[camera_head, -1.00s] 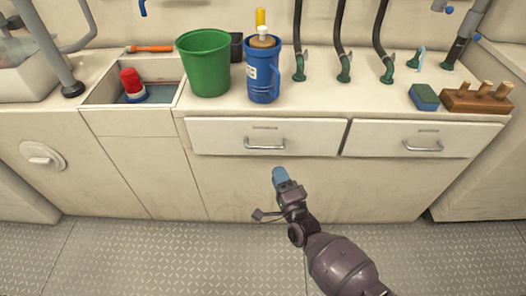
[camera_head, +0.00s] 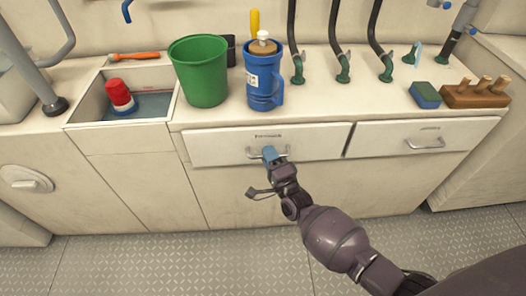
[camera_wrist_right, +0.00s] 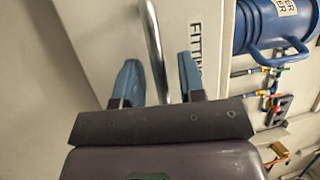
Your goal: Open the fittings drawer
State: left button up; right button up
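The fittings drawer (camera_head: 220,148) is the left one of two white drawers under the counter, and its front looks closed. Its label, partly reading "FITTI", shows in the right wrist view (camera_wrist_right: 195,45). Its metal bar handle (camera_head: 285,153) also shows in the right wrist view (camera_wrist_right: 152,40). My right gripper (camera_head: 269,153) is at this handle. In the right wrist view its two blue fingertips (camera_wrist_right: 160,78) are apart, with the handle bar between them. I cannot tell whether they touch it. My left gripper is not in view.
A second drawer (camera_head: 400,137) with its own handle is on the right. On the counter stand a green bucket (camera_head: 201,75), a blue container (camera_head: 262,85), a sponge (camera_head: 425,95) and a wooden rack (camera_head: 476,96). The floor (camera_head: 180,265) in front is clear.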

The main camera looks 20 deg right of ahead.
jog(key=shift+w, duration=0.1)
jog(key=shift+c, duration=0.9)
grip_shut()
jog(key=shift+s, duration=0.2)
